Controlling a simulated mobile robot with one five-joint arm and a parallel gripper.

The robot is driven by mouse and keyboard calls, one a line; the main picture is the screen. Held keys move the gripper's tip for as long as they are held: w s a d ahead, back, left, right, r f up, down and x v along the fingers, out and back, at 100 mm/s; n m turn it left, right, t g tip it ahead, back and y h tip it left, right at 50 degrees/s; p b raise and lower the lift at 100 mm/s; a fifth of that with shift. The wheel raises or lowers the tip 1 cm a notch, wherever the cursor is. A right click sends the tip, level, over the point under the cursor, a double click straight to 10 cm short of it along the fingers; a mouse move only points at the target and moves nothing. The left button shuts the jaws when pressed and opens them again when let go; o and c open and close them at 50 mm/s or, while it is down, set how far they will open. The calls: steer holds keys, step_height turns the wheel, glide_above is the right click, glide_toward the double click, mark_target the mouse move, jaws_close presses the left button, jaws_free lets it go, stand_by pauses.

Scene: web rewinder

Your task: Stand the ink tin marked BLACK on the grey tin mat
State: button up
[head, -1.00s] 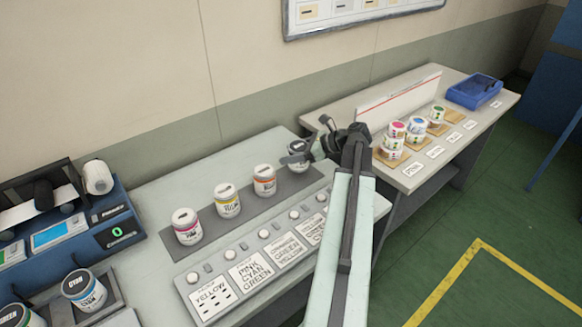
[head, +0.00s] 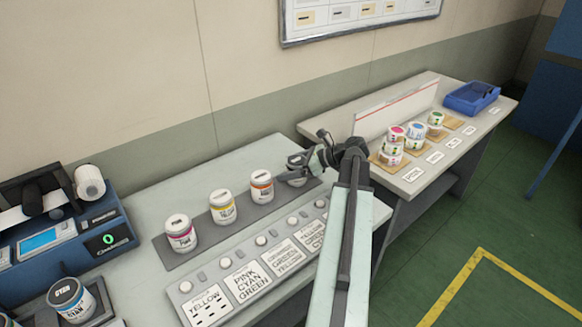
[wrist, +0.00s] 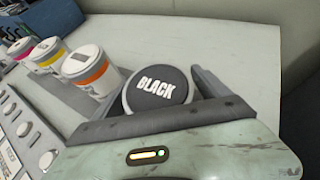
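The BLACK ink tin has a dark lid (wrist: 158,88) with white lettering, seen from above in the wrist view. It stands upright at the right end of the dark grey mat (head: 180,253), where my gripper mostly hides it in the head view. My gripper (head: 298,170) is down around this tin, with a finger on either side of the lid in the wrist view (wrist: 160,80). The fingers look open, with a narrow gap at the right finger; contact on the left is unclear.
Pink (head: 180,234), yellow (head: 222,208) and orange-banded (head: 261,187) tins stand left on the same mat. A sloped panel with knobs and cards (head: 242,283) runs along the front. A CYAN tin (head: 71,300) stands at lower left. Labelled stacks (head: 391,150) and a blue tray (head: 470,98) occupy the right table.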

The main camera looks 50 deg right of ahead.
steer(key=shift+s+d+r+p, duration=0.1)
steer(key=shift+s+r+p, duration=0.05)
steer(key=shift+r+p, duration=0.2)
steer(key=p+v, duration=0.5)
steer(key=v, duration=0.6)
steer(key=shift+s, duration=0.3)
steer(key=shift+w, duration=0.1)
